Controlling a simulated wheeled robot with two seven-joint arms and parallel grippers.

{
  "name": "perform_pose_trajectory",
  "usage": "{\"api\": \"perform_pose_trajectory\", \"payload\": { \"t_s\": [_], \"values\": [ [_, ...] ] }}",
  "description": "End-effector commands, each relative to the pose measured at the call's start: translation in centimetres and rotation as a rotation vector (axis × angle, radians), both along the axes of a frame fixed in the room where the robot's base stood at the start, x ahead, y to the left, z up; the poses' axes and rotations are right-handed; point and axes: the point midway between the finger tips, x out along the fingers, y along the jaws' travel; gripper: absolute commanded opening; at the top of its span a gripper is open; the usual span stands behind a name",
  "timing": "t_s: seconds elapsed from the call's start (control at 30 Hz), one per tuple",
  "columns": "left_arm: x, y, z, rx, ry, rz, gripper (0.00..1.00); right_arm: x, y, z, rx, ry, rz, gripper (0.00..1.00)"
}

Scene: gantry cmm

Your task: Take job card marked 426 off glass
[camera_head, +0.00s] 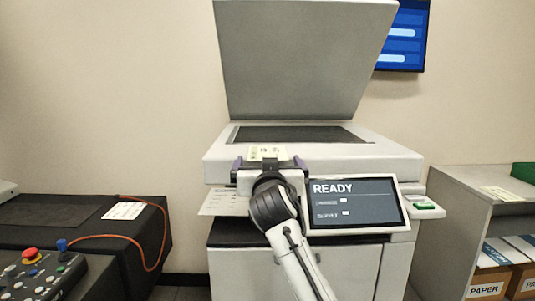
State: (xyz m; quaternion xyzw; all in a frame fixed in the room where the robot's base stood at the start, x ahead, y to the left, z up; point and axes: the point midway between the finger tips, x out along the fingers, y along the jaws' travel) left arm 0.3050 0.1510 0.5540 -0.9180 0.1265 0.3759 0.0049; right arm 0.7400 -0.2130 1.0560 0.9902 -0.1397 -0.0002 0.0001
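A copier stands in the middle with its grey lid (305,60) raised and its dark glass (300,134) exposed. A small pale yellow card (268,152) shows at the front left edge of the glass; its print is too small to read. My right gripper (268,163) is at the copier's front edge, just in front of the card. Its purple-tipped fingers look spread wide to either side of the card, apart from it. The wrist hides what lies directly below. My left gripper is not in view.
A screen reading READY (352,203) juts out right of my arm. A printed sheet (222,203) sticks out at the copier's left. A black bench (150,240) with an orange cable stands left, a grey cabinet (440,235) with paper boxes right.

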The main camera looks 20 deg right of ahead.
Motion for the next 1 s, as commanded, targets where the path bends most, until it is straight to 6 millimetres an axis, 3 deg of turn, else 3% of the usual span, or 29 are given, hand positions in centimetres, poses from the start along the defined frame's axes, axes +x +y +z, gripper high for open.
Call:
{"api": "perform_pose_trajectory", "payload": {
  "t_s": [0.17,0.43,0.77,1.0],
  "values": [
    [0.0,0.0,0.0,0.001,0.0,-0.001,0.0,0.0,0.0,0.0,0.001,0.0,0.0,1.0],
    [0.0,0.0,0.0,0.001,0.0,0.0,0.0,0.0,0.0,0.0,0.0,0.0,0.0,0.6],
    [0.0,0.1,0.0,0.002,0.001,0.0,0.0,0.0,0.0,0.2,0.001,-0.001,0.0,0.57],
    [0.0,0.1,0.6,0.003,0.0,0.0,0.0,0.0,0.1,4.1,0.002,-0.006,0.002,0.57]
  ]
}}
